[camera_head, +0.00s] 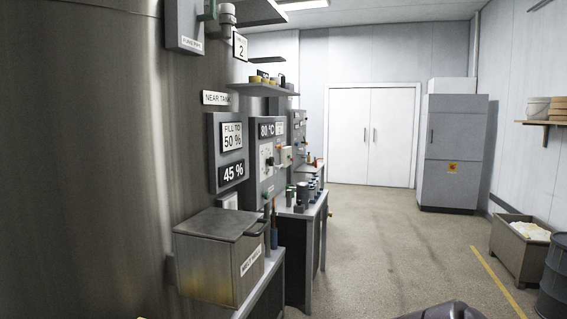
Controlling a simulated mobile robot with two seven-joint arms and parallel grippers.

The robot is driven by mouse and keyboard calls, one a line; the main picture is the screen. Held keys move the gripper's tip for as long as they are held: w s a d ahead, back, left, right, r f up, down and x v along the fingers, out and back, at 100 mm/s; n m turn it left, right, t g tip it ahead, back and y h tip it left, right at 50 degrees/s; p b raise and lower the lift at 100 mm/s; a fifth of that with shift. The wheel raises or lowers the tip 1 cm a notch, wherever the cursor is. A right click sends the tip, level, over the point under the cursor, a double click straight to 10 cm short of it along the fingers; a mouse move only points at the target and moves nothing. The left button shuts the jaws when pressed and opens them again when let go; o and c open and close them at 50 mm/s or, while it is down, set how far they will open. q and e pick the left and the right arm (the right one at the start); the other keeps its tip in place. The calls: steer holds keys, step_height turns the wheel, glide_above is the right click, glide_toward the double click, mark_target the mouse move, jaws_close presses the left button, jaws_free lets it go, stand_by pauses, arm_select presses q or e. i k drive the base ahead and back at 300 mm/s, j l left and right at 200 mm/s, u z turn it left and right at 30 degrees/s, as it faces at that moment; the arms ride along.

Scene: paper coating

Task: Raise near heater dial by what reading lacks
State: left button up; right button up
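A grey control panel marked "80 °C" (267,129) stands against the wall left of centre. A white dial face (266,158) sits below that reading, seen at a steep angle, so its setting is too small to read. Closer to me is a "NEAR TANK" sign (216,98) on the large steel tank (85,150). Below it a panel shows "FILL TO 50 %" (232,137) and a "45 %" display (233,172). Neither gripper can be made out in this view.
A lidded metal box (212,262) stands on a near bench; a farther bench (308,212) holds several small containers. A grey cabinet (452,150), a bin (518,248) and a drum (555,280) are at right. The middle floor (390,240) is clear.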

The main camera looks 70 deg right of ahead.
mark_target(271, 161)
steer(key=l+z, duration=0.4)
steer(key=l, duration=2.2)
